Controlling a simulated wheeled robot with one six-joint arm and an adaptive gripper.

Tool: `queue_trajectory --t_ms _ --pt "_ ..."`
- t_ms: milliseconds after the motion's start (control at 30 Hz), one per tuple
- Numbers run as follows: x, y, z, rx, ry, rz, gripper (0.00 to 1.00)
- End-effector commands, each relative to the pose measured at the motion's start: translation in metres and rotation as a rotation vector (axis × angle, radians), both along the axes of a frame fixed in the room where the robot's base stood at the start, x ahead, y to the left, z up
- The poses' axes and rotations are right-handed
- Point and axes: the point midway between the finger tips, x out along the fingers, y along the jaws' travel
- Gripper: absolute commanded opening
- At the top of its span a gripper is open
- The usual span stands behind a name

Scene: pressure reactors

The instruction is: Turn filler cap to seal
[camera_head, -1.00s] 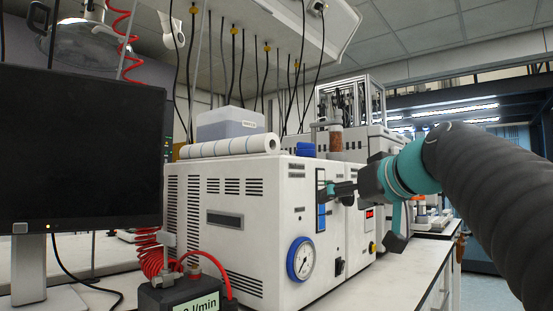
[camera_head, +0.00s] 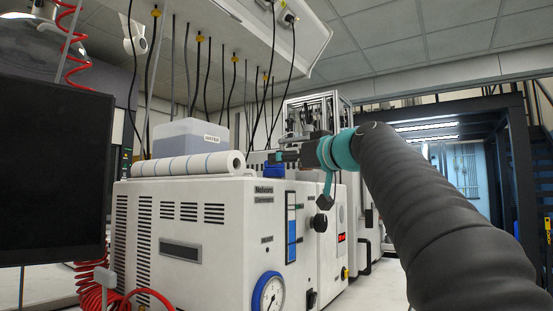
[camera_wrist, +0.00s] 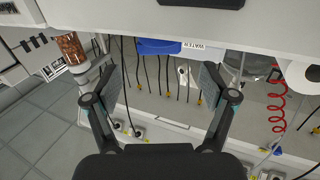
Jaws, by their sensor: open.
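A blue cap-like piece (camera_head: 273,170) sits on top of the white machine (camera_head: 215,205), behind the paper roll's right end; I cannot tell for sure that it is the filler cap. My gripper (camera_head: 284,157) is just above that piece in the head view, pointing left, apparently not touching it. In the wrist view my gripper (camera_wrist: 160,80) is open, its two fingers wide apart with nothing between them. A blue shape (camera_wrist: 158,46) shows beyond the fingers, beside a label reading WATER; I cannot tell whether it is the cap.
A striped paper roll (camera_head: 188,167) and a translucent box (camera_head: 190,140) are on the machine. Its front has a black knob (camera_head: 320,222) and a blue-rimmed gauge (camera_head: 269,294). A jar of brown granules (camera_wrist: 72,48) stands left in the wrist view. Cables hang overhead.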

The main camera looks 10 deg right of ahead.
Motion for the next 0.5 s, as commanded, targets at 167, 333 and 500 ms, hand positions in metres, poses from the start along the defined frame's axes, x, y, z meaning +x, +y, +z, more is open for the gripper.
queue_trajectory --t_ms 167,333,500 --pt "0.028 0.011 0.002 0.001 0.001 0.0 0.83" --pt "0.044 0.016 0.001 0.001 0.001 -0.003 0.83" --pt "0.05 0.019 0.0 0.0 0.0 -0.003 0.83"
